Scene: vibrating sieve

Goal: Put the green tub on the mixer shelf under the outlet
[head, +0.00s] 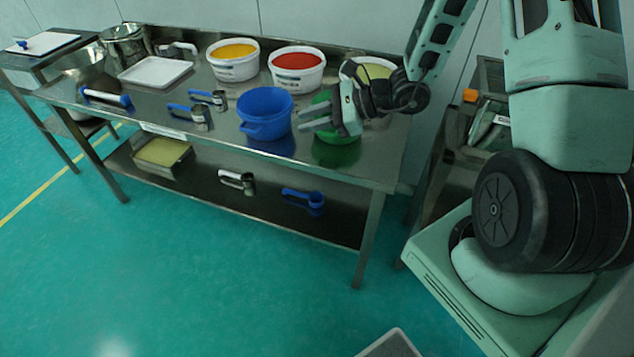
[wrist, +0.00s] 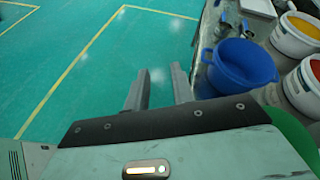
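The green tub (head: 338,154) stands on the steel table near its right end, in the head view. My gripper (head: 304,118) is in front of and above it and hides much of it. In the wrist view part of the green tub (wrist: 292,130) shows at the right edge, beside the gripper body and not between the fingers. My gripper (wrist: 158,80) is open, with two grey fingers apart and nothing between them. I cannot make out a mixer shelf or an outlet in either view.
A blue tub (head: 265,116) stands just left of the green one. Tubs of yellow (head: 233,60) and red (head: 296,69) contents stand behind. Blue-handled scoops (head: 190,112) and a white tray (head: 155,73) lie further left. The floor before the table (head: 170,270) is clear.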

